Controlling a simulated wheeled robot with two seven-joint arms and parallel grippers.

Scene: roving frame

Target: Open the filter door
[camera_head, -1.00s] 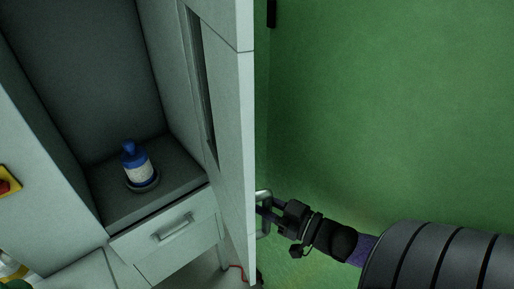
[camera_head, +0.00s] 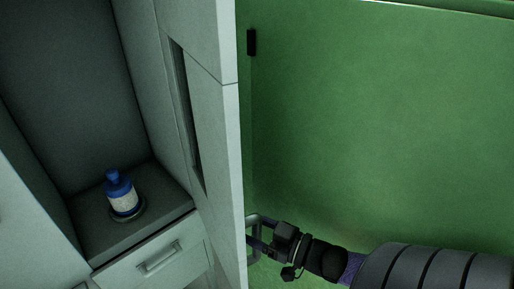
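The pale grey door (camera_head: 215,125) stands swung out from the cabinet and shows nearly edge-on in the head view. A metal bar handle (camera_head: 252,222) is on its right-hand face. My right gripper (camera_head: 262,243) reaches in from the right, with its fingers at the handle. Whether the fingers are closed around the bar is too small and dark to tell. Behind the door's inner side, the cabinet recess holds a blue and white bottle (camera_head: 123,196) standing on a shelf. My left gripper is out of view.
Below the shelf (camera_head: 170,187) is a shut drawer with a bar handle (camera_head: 159,257). A plain green wall (camera_head: 390,120) fills the right side, with a small black fitting (camera_head: 251,42) near the door. The space right of the door holds only my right arm.

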